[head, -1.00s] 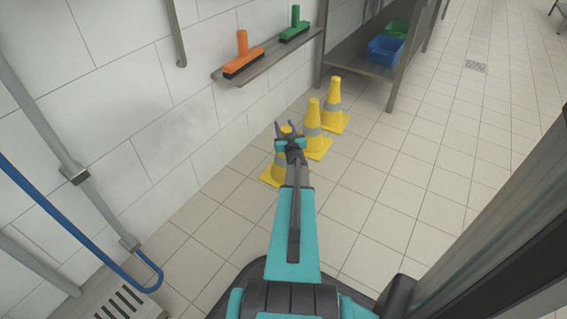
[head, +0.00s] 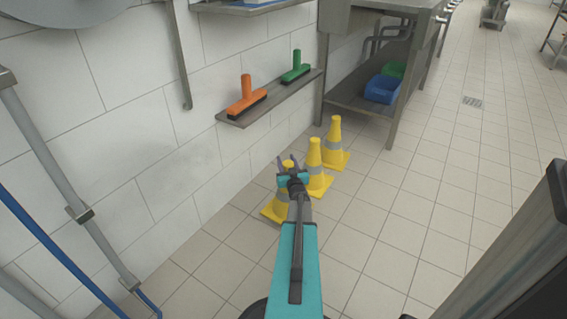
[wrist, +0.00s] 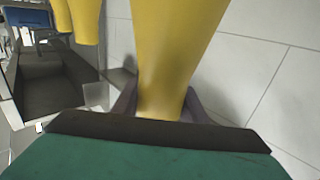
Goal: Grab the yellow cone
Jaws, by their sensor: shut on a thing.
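Three yellow cones with grey bands stand in a row on the tiled floor by the wall. The nearest yellow cone (head: 274,208) is partly hidden behind my gripper (head: 287,163) in the head view. In the wrist view my gripper (wrist: 160,104) is shut on this cone (wrist: 170,50), with the purple fingers on either side of its narrow part. The middle cone (head: 315,156) and the far cone (head: 334,140) stand just beyond it, upright. Yellow parts of other cones (wrist: 82,20) show at the upper left of the wrist view.
A wall shelf (head: 240,116) above the cones holds an orange brush (head: 246,98) and a green brush (head: 296,70). A metal table (head: 350,95) with blue and green bins stands beyond the cones. Pipes run down the wall at left.

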